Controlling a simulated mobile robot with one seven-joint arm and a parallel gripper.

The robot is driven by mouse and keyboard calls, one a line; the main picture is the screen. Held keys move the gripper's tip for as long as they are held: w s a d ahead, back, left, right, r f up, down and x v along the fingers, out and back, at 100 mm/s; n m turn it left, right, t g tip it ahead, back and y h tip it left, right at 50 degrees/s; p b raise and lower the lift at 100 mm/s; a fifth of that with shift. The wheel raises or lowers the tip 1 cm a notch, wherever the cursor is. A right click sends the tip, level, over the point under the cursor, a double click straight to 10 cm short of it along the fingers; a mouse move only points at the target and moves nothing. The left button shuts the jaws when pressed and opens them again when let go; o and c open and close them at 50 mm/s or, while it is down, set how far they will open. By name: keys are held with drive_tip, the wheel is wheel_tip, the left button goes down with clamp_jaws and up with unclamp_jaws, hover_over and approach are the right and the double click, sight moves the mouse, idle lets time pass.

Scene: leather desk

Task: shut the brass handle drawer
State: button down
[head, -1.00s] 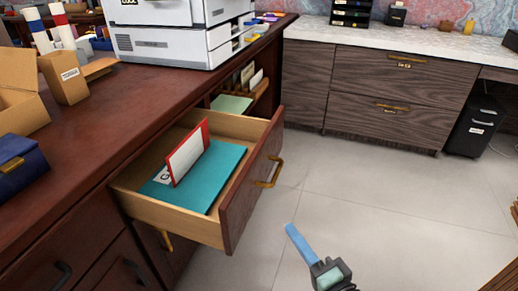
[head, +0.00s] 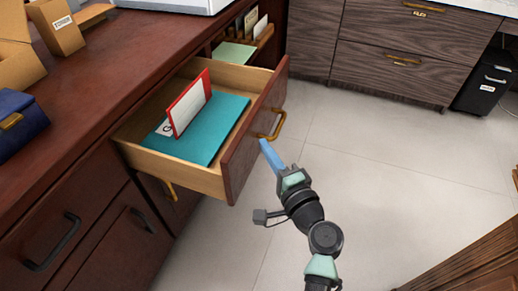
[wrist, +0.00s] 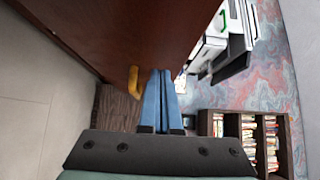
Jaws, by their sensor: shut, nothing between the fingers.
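The brass handle drawer (head: 240,150) stands pulled out from the dark red wooden desk. Its brass handle (head: 274,125) is on the front panel and also shows in the wrist view (wrist: 133,80). Inside lie a teal folder (head: 206,138) and an upright red-edged white card (head: 188,105). My gripper (head: 266,146) is shut and empty, its blue fingers close to the drawer front near the handle. In the wrist view the shut fingers (wrist: 162,90) point along the front panel (wrist: 130,35), just right of the handle. I cannot tell whether they touch it.
An open shelf with papers (head: 240,52) is behind the drawer. Cardboard boxes (head: 55,27) and a blue box (head: 18,122) sit on the desk top. A grey wood cabinet (head: 395,60) stands at the back. The tiled floor right of the drawer is clear.

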drive_tip(key=shift+w+a, duration=0.3)
drive_tip(key=shift+a, duration=0.65)
